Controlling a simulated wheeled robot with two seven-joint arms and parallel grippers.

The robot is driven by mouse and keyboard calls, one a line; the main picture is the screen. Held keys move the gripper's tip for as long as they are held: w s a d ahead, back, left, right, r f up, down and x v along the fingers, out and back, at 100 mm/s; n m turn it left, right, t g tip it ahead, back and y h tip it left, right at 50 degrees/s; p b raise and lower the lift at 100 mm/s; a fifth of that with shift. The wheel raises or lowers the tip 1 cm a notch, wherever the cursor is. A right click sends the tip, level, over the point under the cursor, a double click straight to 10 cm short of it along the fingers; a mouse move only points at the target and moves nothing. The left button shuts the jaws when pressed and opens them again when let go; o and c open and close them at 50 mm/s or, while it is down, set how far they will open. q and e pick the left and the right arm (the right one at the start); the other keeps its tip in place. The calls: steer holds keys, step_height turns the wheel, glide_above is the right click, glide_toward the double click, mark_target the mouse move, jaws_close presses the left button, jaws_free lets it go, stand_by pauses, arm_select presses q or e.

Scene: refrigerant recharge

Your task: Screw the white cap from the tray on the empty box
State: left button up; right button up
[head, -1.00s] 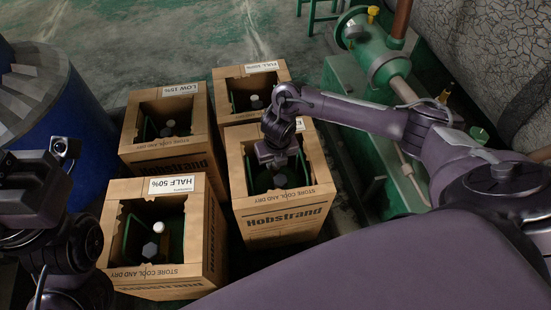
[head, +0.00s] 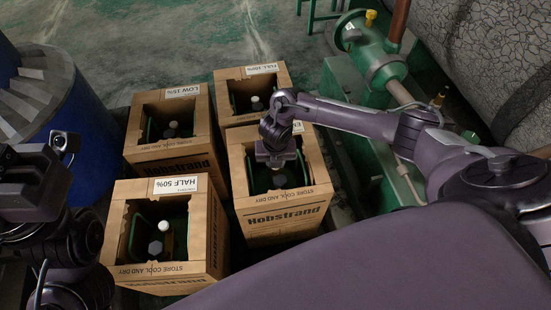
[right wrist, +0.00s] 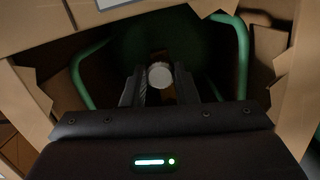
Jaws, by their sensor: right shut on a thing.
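The box at front right (head: 285,213), marked Hobstrand, is open on top. My right gripper (head: 276,163) reaches down into its opening. Green handle bars (right wrist: 243,55) stand on both sides inside the box. Whether the cap touches a cylinder's port is too dark to tell. A grey fitting (head: 279,181) shows below the gripper. My left gripper's fingers are not visible; the tray is not seen.
The HALF 50% box (head: 150,270) stands at front left, with a white-capped port (head: 164,225) inside. The LOW 15% box (head: 187,160) and FULL box (head: 240,121) stand behind. A blue drum (head: 60,95) is at left, green pipework (head: 375,55) at right.

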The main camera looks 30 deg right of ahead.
stand_by(0.4)
steer(key=shift+a+r+m+p, duration=0.1)
steer(key=shift+m+p, duration=0.95)
steer(key=shift+m, duration=0.05)
steer(key=o, duration=1)
steer(key=r+p, duration=0.1)
steer(key=r, duration=0.3)
steer(key=r+p, duration=0.1)
steer(key=r, duration=0.1)
steer(key=shift+s+a+r+p, duration=0.1)
steer(key=shift+s+a+p, duration=0.05)
steer(key=shift+s+p, duration=0.15)
steer(key=shift+r, duration=0.65)
